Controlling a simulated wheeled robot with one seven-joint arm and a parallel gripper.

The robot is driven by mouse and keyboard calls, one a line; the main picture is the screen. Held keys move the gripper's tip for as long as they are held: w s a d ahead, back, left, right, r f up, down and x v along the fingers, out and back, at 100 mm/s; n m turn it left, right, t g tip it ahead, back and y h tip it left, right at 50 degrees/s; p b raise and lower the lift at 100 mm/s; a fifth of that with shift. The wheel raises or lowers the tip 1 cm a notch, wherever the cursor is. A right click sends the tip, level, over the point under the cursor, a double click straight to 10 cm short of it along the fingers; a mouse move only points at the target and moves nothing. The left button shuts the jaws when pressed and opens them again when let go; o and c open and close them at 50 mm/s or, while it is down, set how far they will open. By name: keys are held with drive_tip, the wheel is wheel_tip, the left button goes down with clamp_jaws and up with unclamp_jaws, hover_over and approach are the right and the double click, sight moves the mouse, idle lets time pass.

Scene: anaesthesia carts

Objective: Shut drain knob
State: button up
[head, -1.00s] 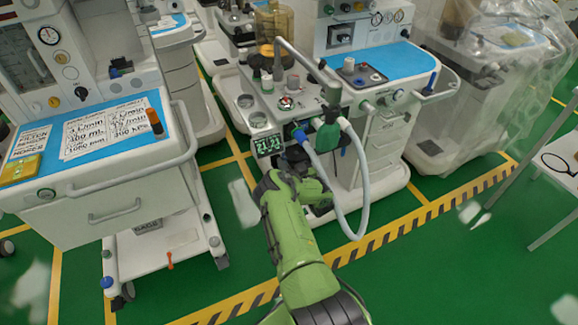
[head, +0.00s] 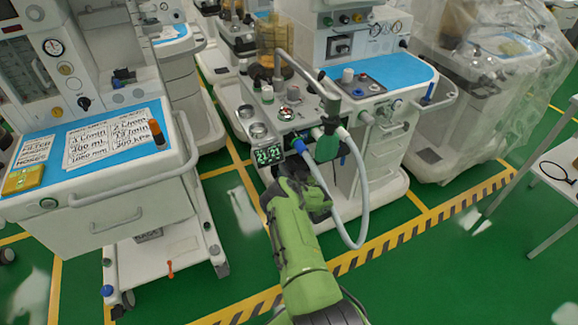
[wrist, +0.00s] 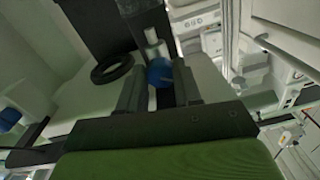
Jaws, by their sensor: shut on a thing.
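A small blue knob (wrist: 160,72) sits between the two dark fingers of my gripper (wrist: 160,82) in the wrist view. The fingers are shut on its sides, and a pale metallic fitting (wrist: 153,42) shows just beyond it. In the head view my green arm reaches to the front of the middle anaesthesia cart (head: 240,105), with my gripper (head: 300,180) just below the green-digit display (head: 268,155). The fingertips and the held knob are hidden there by my own wrist. The knob's exact turn angle cannot be told.
A pale looped hose (head: 364,200) hangs close to the right of my wrist, beside a green bag (head: 327,147). A left cart (head: 100,215) with papers stands nearby. A black ring (wrist: 111,68) lies near the fingers. Green floor (head: 420,275) is open in front.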

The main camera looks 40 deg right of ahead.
drive_tip(key=shift+r+m+p, duration=0.1)
drive_tip(key=shift+m+p, duration=0.5)
drive_tip(key=shift+m, duration=0.4)
drive_tip(key=o, duration=1)
drive_tip(key=shift+o, duration=0.2)
drive_tip(key=p+v, duration=0.9)
drive_tip(key=v, duration=0.6)
drive_tip(key=shift+s+a, duration=0.2)
drive_tip(key=shift+s, duration=0.15)
drive_tip(key=shift+w+f, duration=0.1)
drive_tip(key=shift+f, duration=0.1)
